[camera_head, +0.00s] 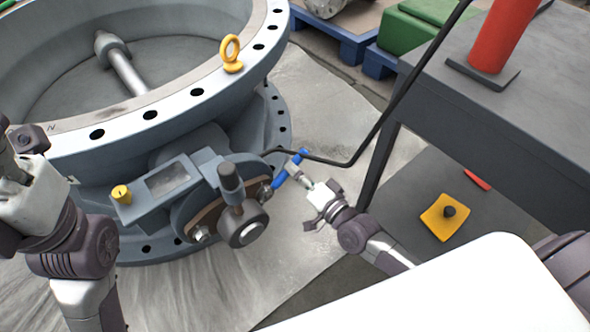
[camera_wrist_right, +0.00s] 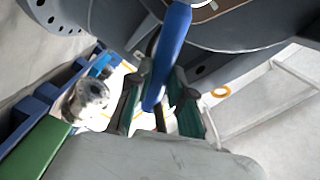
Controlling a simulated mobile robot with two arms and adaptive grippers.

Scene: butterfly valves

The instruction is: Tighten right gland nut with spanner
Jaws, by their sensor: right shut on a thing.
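A blue spanner (camera_head: 291,170) slants across the right side of the valve's gland plate (camera_head: 188,212). Its lower end is at the right gland nut (camera_head: 265,194); I cannot tell whether its jaw fully encloses the nut. My right gripper (camera_head: 296,170) is shut on the spanner's handle. In the right wrist view, the blue handle (camera_wrist_right: 171,50) runs between the two fingers of the right gripper (camera_wrist_right: 158,100). The left gland nut (camera_head: 200,234) is bare. My left gripper (camera_head: 14,150) is at the left edge, partly cut off, away from the nuts.
The large grey butterfly valve (camera_head: 172,118) has a yellow eyebolt (camera_head: 231,62) and a yellow knob (camera_head: 121,194). A bent black bar (camera_head: 352,160) passes just above the spanner. A dark table (camera_head: 490,120) stands at the right with a red cylinder (camera_head: 497,38).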

